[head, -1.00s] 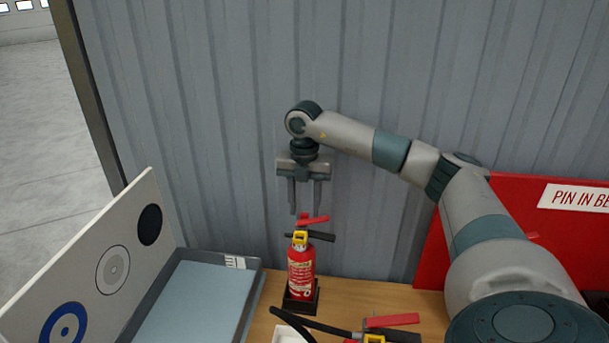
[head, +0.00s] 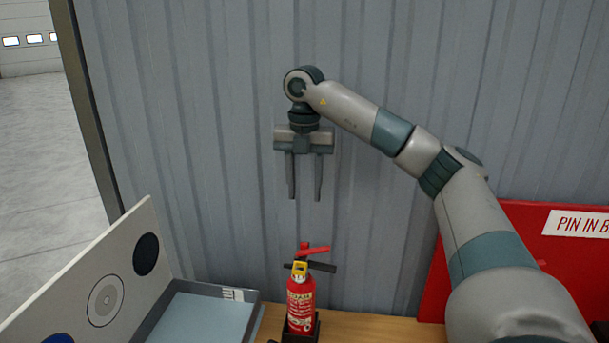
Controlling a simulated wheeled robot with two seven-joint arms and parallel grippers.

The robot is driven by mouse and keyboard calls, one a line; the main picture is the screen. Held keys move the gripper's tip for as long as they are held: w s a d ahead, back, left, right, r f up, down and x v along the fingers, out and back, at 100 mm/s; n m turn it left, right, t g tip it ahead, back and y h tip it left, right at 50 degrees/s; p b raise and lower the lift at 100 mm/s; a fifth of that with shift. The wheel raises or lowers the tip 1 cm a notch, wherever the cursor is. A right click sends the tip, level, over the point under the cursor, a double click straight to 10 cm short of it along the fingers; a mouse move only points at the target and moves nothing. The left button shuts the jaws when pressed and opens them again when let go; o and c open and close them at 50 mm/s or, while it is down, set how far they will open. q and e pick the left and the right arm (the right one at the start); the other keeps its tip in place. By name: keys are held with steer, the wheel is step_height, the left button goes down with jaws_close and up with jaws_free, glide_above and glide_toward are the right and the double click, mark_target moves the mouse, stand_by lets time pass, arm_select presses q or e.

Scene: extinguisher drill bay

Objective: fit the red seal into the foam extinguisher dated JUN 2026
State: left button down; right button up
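A red fire extinguisher (head: 300,305) stands upright in a dark stand on the wooden table. It has a red lever, a black handle and a yellow part at its neck. Its label is too small to read, so I cannot tell its kind or date. I cannot make out a separate red seal. My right gripper (head: 305,192) points down above the extinguisher, clear of the lever. Its two fingers are apart with nothing visible between them. My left gripper is not in view.
A grey tray (head: 245,294) lies left of the extinguisher. A red panel (head: 500,215) marked "PIN IN B…" stands at right. A corrugated grey wall (head: 220,120) closes the back.

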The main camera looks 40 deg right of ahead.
steer(key=shift+r, duration=1.55)
steer(key=shift+f, duration=0.15)
